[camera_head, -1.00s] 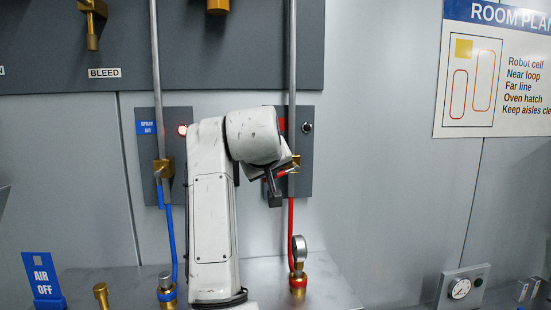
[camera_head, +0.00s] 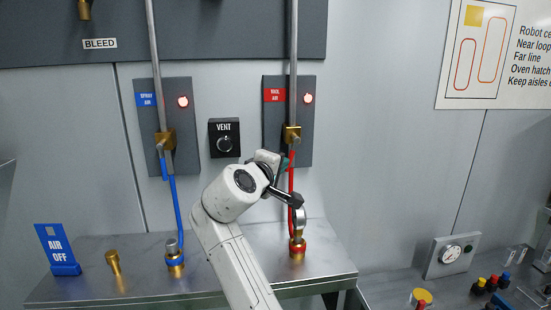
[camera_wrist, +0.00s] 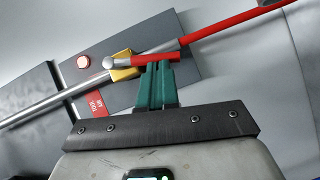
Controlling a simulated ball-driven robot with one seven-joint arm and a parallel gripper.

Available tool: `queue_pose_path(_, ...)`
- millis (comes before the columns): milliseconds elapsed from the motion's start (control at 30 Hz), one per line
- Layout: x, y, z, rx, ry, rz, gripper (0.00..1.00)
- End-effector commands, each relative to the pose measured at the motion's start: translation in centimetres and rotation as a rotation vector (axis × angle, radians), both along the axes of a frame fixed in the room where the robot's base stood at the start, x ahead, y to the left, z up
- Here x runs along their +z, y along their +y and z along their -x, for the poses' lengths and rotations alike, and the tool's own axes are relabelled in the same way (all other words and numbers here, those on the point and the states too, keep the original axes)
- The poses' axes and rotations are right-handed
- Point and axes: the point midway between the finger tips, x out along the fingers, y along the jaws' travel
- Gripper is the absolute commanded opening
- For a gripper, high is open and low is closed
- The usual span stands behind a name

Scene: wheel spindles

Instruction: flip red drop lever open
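The red drop lever (camera_wrist: 155,60) shows in the wrist view at a brass valve (camera_wrist: 123,72) on the right-hand pipe. It lies nearly along the pipe, at a slight angle to it. In the head view the brass valve (camera_head: 291,134) sits on the dark panel labelled in red, and my arm partly hides the lever below it. My gripper (camera_wrist: 157,66) has green fingers close together, with their tips at the lever's underside in the picture. It looks shut, with nothing clearly between the fingers. In the head view my gripper (camera_head: 287,161) is just below the valve.
A metal shelf (camera_head: 325,262) lies below.

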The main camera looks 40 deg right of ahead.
Motion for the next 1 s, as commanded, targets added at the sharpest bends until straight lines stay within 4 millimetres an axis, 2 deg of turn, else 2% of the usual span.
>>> queue_pose_path(400, -1.0, -1.2, 0.7, -0.001, 0.131, 0.193, 0.0)
queue_pose_path(1000, -1.0, -1.4, 0.9, 0.0, 0.155, 0.233, 0.0)
